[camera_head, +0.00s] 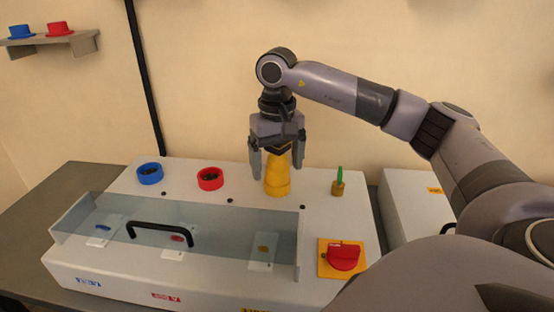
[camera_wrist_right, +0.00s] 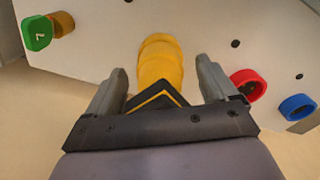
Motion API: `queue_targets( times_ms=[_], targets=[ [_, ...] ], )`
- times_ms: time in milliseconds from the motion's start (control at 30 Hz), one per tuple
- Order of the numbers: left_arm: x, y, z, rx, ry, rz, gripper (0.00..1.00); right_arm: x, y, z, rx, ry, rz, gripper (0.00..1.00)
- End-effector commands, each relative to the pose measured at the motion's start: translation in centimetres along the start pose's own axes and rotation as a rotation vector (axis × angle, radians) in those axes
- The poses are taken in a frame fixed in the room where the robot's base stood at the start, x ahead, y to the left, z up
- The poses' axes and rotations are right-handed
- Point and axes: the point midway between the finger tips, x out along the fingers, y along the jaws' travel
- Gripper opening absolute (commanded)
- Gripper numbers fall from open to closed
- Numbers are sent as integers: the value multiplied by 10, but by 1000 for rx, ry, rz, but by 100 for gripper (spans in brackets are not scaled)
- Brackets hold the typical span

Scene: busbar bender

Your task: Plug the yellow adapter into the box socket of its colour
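The yellow adapter (camera_head: 276,176) stands upright on top of the white box, in line with the blue socket (camera_head: 150,173) and the red socket (camera_head: 210,179). A wider yellow part shows at its foot; I cannot tell socket rim from adapter there. My right gripper (camera_head: 277,172) points down over the adapter, its fingers open on either side of it. In the right wrist view the adapter (camera_wrist_right: 160,62) lies between the fingertips (camera_wrist_right: 162,75), with a gap to each finger. My left gripper is not in view.
A clear cover with a black handle (camera_head: 160,230) spans the box front. A red rotary switch (camera_head: 343,256) and a green key in a brass lock (camera_head: 338,184) are on the right. Blue (camera_head: 20,31) and red (camera_head: 59,29) adapters sit on a wall shelf (camera_head: 50,41).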

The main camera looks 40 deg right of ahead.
Motion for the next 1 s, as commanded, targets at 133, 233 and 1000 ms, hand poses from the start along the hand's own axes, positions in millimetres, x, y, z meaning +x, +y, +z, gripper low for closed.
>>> queue_targets(
  times_ms=[133, 233, 1000],
  targets=[
    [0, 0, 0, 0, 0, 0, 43, -1, 0, 0, 0, 1, -1, 86],
    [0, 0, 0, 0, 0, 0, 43, -1, 0, 0, 0, 1, -1, 86],
    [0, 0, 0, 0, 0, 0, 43, -72, 0, 0, 0, 0, -1, 86]
  ],
)
